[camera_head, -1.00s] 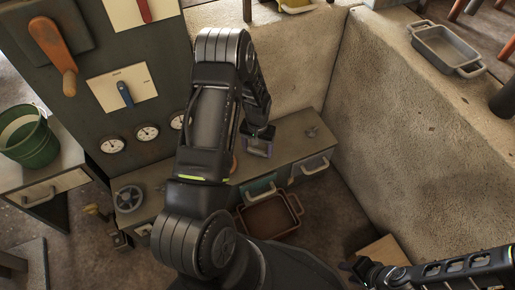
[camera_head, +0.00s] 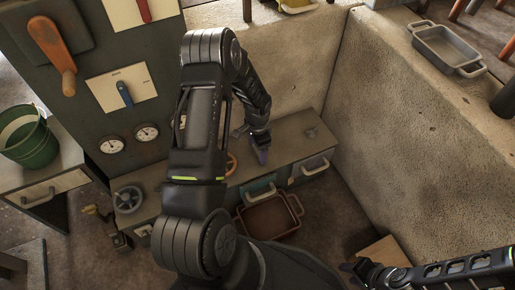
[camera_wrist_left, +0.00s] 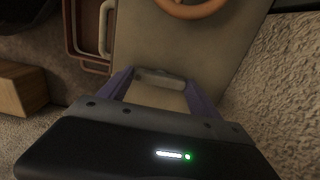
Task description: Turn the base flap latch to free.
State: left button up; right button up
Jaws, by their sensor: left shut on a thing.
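My left gripper (camera_head: 262,155) is low over the grey bench top, between an orange hand wheel (camera_head: 231,163) and the bench's right end. In the left wrist view, its two purple fingers (camera_wrist_left: 160,88) are shut on a small grey bar-like piece (camera_wrist_left: 157,75), which lies across between the fingertips. It looks like the base flap latch, but its full shape and setting are hidden by the gripper. My right gripper (camera_head: 357,268) is at the bottom right, away from the bench. It is too small and dark to tell whether it is open.
Bench drawers with pale handles (camera_head: 314,166) and a brown tray (camera_head: 272,216) are in front of the bench. A small metal fitting (camera_head: 311,131) is at its right end. A rough wall (camera_head: 400,130) closes the right side. A dark panel with levers and gauges (camera_head: 146,132) stands left.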

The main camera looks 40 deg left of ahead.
aim_at(257, 151)
dwell(0.5)
pick_arm(q)
jog(key=o, duration=1.4)
notch_tip(257, 151, up, 8)
jog(key=shift+f+p, duration=0.1)
jog(key=shift+p, duration=1.1)
